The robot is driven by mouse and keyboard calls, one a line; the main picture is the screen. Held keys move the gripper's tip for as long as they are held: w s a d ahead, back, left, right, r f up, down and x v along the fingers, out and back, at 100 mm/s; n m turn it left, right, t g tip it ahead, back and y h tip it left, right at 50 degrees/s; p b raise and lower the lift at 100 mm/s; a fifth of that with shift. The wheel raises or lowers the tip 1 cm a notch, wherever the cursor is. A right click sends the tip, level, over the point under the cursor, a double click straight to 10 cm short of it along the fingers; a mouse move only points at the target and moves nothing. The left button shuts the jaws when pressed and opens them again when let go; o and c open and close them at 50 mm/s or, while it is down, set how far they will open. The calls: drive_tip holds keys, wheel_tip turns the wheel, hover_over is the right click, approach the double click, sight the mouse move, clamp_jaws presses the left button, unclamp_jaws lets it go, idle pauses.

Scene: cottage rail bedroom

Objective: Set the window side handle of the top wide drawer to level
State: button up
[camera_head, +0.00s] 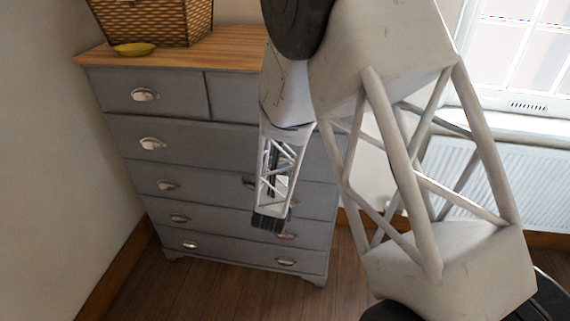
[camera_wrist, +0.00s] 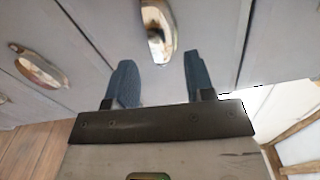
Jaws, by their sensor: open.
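The grey dresser has a top wide drawer (camera_head: 190,133) just below two narrower drawers. Its left metal cup handle (camera_head: 152,143) shows in the head view; its window side handle is hidden behind my arm. In the wrist view a worn metal handle (camera_wrist: 155,25) lies ahead of my gripper (camera_wrist: 160,58), in line with the space between the two blue-grey fingers. It looks like the window side handle, but I cannot be sure. The fingers stand apart and hold nothing. I cannot tell whether they touch the handle or how far it is tilted.
Another handle (camera_wrist: 40,67) on the neighbouring drawer is at left in the wrist view. A wicker basket (camera_head: 155,20) and a yellow object (camera_head: 134,49) stand on the wooden top. A radiator (camera_head: 465,175) is under the window at right. Wooden floor (camera_head: 180,295) in front is clear.

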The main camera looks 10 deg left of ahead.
drive_tip(key=shift+w, duration=2.6)
